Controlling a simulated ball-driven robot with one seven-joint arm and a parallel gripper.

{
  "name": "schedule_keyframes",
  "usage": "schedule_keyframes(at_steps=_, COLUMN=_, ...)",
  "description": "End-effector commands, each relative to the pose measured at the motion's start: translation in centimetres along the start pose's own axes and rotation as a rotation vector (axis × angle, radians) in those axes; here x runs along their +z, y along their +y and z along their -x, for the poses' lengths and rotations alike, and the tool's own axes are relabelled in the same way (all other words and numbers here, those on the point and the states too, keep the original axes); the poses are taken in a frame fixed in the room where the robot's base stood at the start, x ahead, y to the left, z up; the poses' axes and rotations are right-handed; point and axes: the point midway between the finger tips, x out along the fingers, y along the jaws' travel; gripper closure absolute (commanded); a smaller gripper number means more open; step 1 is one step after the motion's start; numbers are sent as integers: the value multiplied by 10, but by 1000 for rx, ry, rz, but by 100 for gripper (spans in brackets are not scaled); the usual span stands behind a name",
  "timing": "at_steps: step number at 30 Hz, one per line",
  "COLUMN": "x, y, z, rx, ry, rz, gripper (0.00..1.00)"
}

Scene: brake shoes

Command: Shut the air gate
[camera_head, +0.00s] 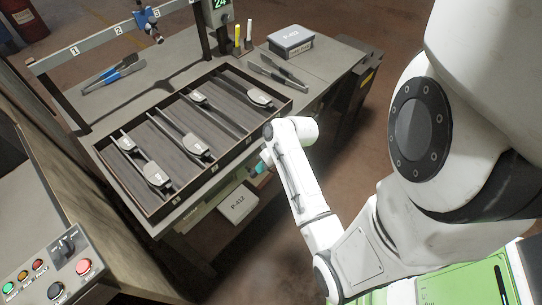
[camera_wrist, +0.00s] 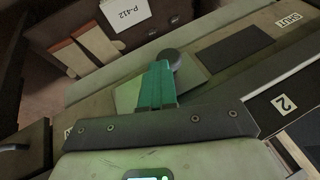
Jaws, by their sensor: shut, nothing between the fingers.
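In the wrist view my gripper (camera_wrist: 155,85) shows as two teal fingers pressed together, with nothing between them. A round dark grey knob (camera_wrist: 168,58) is right at the fingertips; I cannot tell whether they touch it. The knob seems to sit on a pale flat plate (camera_wrist: 190,78), probably the air gate, partly hidden behind the fingers. To the right of the plate is a dark rectangle (camera_wrist: 235,52), apparently uncovered. A SHUT label (camera_wrist: 290,20) lies beyond it. In the head view my teal gripper (camera_head: 263,165) is at the bench's front edge, mostly hidden by my arm.
A wooden tray (camera_head: 226,148) with several brake shoes lies on the bench. A control panel (camera_head: 50,275) is at lower left.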

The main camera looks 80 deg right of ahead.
Motion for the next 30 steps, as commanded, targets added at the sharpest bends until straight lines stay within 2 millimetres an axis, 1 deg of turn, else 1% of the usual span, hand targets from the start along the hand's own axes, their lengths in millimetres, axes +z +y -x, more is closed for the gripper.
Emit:
schedule_keyframes(at_steps=1, x=2, y=-18, z=-1, rx=-8, ry=-6, rz=8, gripper=100)
schedule_keyframes(at_steps=6, x=11, y=-60, z=-14, rx=-9, ry=-7, rz=8, gripper=100)
schedule_keyframes(at_steps=12, x=19, y=-101, z=-29, rx=-6, ry=-4, rz=7, gripper=100)
schedule_keyframes(at_steps=15, x=22, y=-117, z=-34, rx=-6, ry=-3, rz=6, gripper=100)
schedule_keyframes(at_steps=18, x=24, y=-127, z=-38, rx=-5, ry=-1, rz=5, gripper=100)
schedule_keyframes(at_steps=21, x=25, y=-134, z=-41, rx=-4, ry=0, rz=3, gripper=100)
schedule_keyframes(at_steps=30, x=26, y=-137, z=-43, rx=-4, ry=2, rz=2, gripper=100)
